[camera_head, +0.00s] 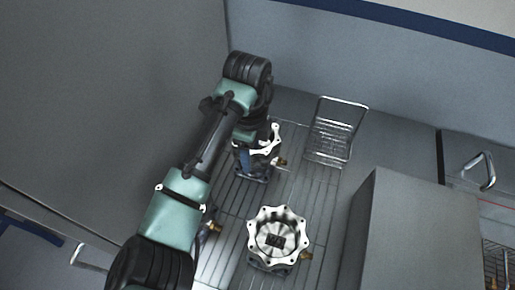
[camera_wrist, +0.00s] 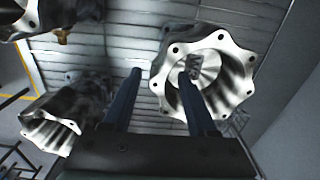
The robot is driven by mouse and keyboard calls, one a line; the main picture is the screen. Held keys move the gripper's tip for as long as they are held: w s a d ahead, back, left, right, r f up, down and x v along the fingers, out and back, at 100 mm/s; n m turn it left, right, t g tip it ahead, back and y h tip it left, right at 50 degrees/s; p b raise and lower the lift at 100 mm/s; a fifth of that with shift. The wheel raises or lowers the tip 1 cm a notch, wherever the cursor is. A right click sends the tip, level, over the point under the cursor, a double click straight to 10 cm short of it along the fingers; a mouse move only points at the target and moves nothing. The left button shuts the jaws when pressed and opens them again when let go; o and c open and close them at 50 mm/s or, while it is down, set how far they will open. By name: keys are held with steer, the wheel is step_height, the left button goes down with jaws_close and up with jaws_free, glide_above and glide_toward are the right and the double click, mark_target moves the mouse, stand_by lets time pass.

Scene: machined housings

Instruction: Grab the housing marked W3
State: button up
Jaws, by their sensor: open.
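My gripper (camera_wrist: 160,73) is open. In the wrist view, its right finger overlaps a pale metal housing (camera_wrist: 232,84) with a scalloped, bolted flange. The left finger lies beside that housing, over the slatted surface. A dark mark on its inner face looks like W3 but is not sharp. Nothing is held between the fingers. In the head view, my gripper (camera_head: 243,163) is beside the back housing (camera_head: 267,147), partly hidden by my arm. A front housing (camera_head: 278,220) stands upright with a dark mark that I cannot read.
Other housings show in the wrist view at the upper left (camera_wrist: 58,12) and left (camera_wrist: 48,132). A wire rack (camera_head: 334,132) stands at the back right. A grey box (camera_head: 410,230) rises on the right. Slatted surface (camera_head: 325,185) is bare between.

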steer(key=shift+f, duration=0.1)
jaws_close()
stand_by(1.2)
steer(key=shift+w, duration=0.15)
